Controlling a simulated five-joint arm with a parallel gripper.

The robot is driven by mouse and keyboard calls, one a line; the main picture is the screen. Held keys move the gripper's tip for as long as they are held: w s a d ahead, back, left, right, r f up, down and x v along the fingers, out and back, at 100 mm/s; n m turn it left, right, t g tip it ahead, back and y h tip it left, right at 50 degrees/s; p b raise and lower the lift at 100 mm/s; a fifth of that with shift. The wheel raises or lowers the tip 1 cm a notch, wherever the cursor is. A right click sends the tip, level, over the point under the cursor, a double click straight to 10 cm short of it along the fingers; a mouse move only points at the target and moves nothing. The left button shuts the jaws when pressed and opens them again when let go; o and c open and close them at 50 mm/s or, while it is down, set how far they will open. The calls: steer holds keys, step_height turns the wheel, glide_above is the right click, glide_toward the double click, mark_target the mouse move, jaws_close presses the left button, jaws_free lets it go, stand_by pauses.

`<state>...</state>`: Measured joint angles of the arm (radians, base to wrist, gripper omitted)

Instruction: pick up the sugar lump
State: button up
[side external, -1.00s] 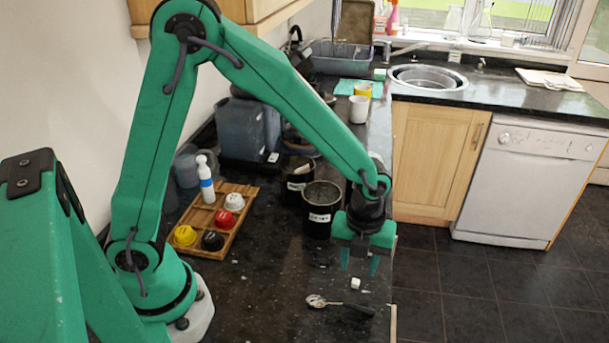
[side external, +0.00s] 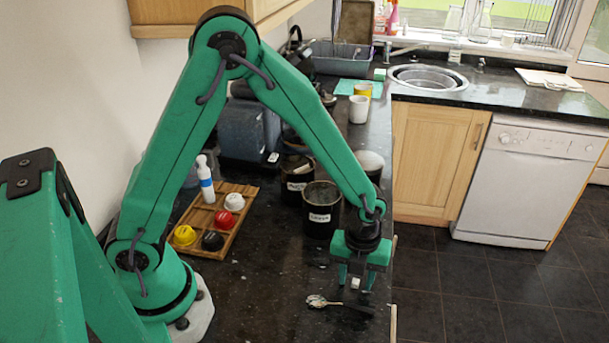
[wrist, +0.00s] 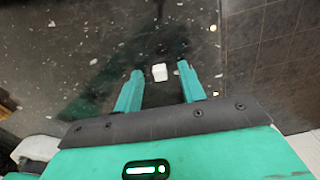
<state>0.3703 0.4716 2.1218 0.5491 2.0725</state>
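The sugar lump (side external: 355,283) is a small white cube on the dark granite worktop, near its right edge. My gripper (side external: 356,283) is lowered over it with its two green fingers apart, one on each side of the lump. In the wrist view the lump (wrist: 159,72) lies between the fingertips of my gripper (wrist: 160,69), a little closer to the right one, with gaps on both sides. The fingers are open and hold nothing.
A spoon (side external: 318,301) lies on the worktop just in front of my gripper. Dark labelled canisters (side external: 321,212) stand behind to the left. The worktop's right edge is close.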

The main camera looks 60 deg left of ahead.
mark_target(357, 281)
stand_by(0.3)
jaws_close()
steer(key=shift+r, duration=0.1)
steer(key=shift+r, duration=0.75)
step_height(357, 281, up, 2)
steer(key=shift+w+r, duration=0.1)
steer(key=s+d+r, duration=0.7)
steer(key=s, duration=0.2)
steer(key=shift+s, duration=0.2)
steer(key=shift+d, duration=0.1)
